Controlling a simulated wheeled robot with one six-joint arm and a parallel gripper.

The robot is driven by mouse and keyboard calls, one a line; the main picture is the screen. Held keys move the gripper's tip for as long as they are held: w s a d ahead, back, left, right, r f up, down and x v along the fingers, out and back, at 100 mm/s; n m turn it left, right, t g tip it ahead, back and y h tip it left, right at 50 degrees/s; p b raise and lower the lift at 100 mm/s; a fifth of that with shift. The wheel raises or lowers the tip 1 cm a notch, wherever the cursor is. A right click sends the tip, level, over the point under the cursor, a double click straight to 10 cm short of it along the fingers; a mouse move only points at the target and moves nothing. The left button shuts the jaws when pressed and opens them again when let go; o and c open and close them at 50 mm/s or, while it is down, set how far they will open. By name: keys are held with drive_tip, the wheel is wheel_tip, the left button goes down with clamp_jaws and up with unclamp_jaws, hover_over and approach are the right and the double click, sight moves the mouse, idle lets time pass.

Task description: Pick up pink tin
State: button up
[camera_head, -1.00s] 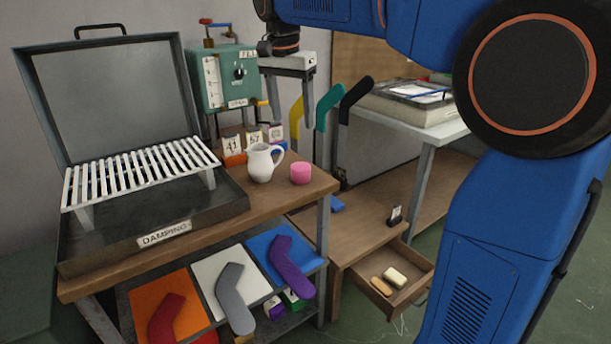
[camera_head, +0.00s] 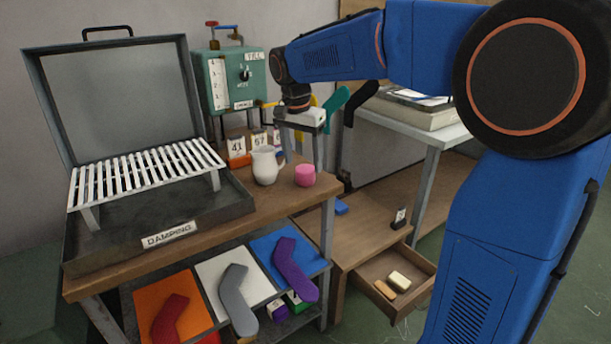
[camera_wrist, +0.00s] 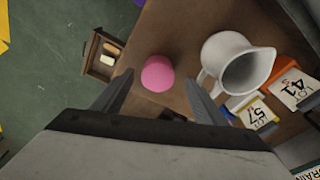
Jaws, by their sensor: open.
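The pink tin (camera_head: 305,175) stands near the right end of the wooden bench top (camera_head: 240,215), just right of a white pitcher (camera_head: 266,166). My gripper (camera_head: 302,148) is above the bench, over and a little behind the tin in the head view. In the wrist view the pink tin (camera_wrist: 158,73) is seen from above, ahead of and roughly between the two spread fingers of my gripper (camera_wrist: 157,92). The fingers are apart and empty. The tin appears clear of both of them.
The white pitcher (camera_wrist: 237,66) is close beside the right finger in the wrist view. Number cards (camera_head: 248,145) stand behind it. An open damping case (camera_head: 150,215) fills the bench's left. A green gauge box (camera_head: 237,78) stands behind. An open drawer (camera_head: 395,280) is lower right.

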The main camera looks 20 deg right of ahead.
sight(305, 168)
drive_tip(key=shift+w+d+f, duration=0.1)
drive_tip(key=shift+d+f, duration=0.05)
drive_tip(key=shift+f, duration=0.55)
drive_tip(key=shift+w+d+f, duration=0.1)
drive_tip(key=shift+d+f, duration=0.1)
drive_tip(key=shift+f, duration=0.55)
drive_tip(key=shift+w+d+f, duration=0.1)
drive_tip(key=shift+d+f, duration=0.05)
drive_tip(key=shift+f, duration=0.55)
drive_tip(key=shift+s, duration=0.1)
drive_tip(key=c, duration=1.1)
drive_tip(key=shift+c, duration=0.2)
